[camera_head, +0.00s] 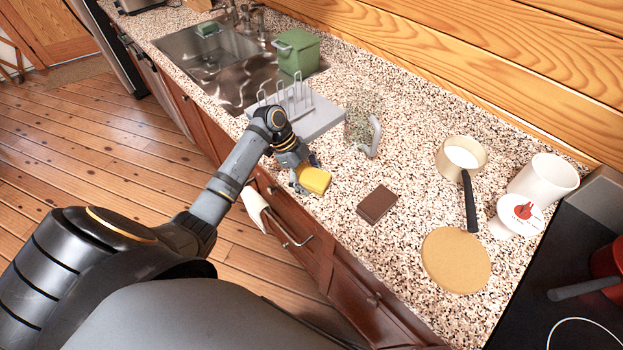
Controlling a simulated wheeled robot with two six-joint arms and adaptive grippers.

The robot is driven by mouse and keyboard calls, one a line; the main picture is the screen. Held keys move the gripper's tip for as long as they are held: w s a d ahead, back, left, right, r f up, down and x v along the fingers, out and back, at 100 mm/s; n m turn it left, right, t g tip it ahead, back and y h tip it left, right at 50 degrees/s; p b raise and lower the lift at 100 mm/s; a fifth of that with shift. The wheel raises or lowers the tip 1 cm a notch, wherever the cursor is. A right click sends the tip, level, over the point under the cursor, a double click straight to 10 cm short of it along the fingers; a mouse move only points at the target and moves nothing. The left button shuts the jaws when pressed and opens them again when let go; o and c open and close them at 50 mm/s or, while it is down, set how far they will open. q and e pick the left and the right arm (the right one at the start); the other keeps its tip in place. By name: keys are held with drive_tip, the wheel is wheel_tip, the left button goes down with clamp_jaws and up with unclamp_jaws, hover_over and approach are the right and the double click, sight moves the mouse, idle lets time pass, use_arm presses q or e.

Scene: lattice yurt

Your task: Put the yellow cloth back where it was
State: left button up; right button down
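The yellow cloth (315,180) is a small, thick folded piece near the front edge of the speckled counter. My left gripper (304,178) reaches in from the left over the counter edge, with its fingers on either side of the cloth. It looks shut on the cloth. Whether the cloth touches the counter or hangs just above it is hard to tell. The gripper hides part of the cloth's far left side. My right gripper is not in view.
A grey dish rack (320,122) and a clear jug (361,127) stand behind the gripper. A brown block (377,204) lies to the right. Beyond are a saucepan (448,151), a round tan board (456,261) and a white canister (543,180). A green bin (296,54) stands by the sink.

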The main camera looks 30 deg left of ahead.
use_arm(q)
drive_tip(key=shift+s+a, duration=0.1)
drive_tip(key=shift+a, duration=0.05)
drive_tip(key=shift+r, duration=0.4)
drive_tip(key=b+v, duration=0.2)
drive_tip(key=v, duration=1)
drive_tip(key=shift+r, duration=0.35)
